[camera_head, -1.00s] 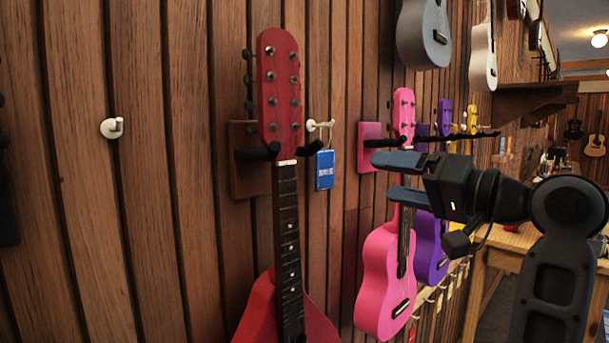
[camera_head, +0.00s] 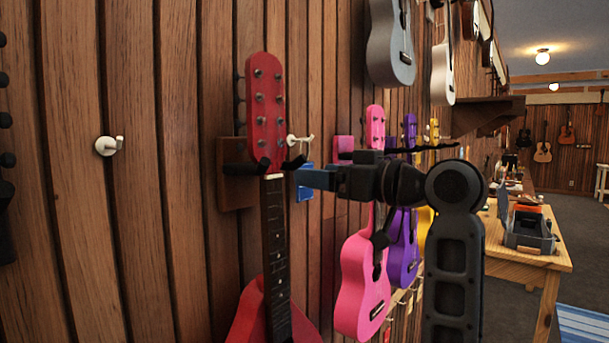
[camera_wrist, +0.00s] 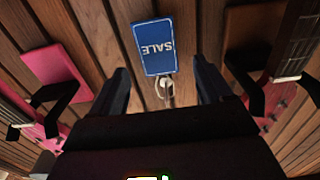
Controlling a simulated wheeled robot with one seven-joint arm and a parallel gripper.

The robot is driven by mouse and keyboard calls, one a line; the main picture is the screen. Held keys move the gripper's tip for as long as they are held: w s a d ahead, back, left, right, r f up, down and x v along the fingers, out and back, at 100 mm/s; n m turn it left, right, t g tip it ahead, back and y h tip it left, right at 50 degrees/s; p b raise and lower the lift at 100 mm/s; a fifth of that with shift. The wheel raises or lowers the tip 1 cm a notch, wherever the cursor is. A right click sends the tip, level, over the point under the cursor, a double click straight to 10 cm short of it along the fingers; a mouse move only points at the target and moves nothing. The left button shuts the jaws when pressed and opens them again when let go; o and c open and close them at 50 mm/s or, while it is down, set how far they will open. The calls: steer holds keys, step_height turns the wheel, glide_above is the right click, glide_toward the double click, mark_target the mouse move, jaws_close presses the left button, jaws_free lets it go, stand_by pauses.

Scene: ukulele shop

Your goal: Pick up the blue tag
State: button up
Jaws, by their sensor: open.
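The blue tag (camera_wrist: 155,46) reads "SALE" and hangs on a white wall hook (camera_wrist: 165,88), seen upside down in the wrist view. In the head view the tag (camera_head: 305,184) is partly hidden behind my gripper (camera_head: 299,178), and its hook (camera_head: 300,141) shows just above. In the wrist view my gripper (camera_wrist: 160,72) is open and empty, with one dark finger on each side of the hook. The tag lies ahead, between the lines of the fingers, and no finger is seen touching it.
A red ukulele (camera_head: 268,110) hangs on a holder just left of the tag. A pink ukulele (camera_head: 366,275) hangs to the right, with a purple one (camera_head: 403,250) beyond it. A bare white hook (camera_head: 108,145) is at left. A wooden table (camera_head: 530,255) stands at right.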

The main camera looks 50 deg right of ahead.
steer(key=shift+w, duration=1.1)
steer(key=c, duration=1.1)
steer(key=shift+r, duration=0.1)
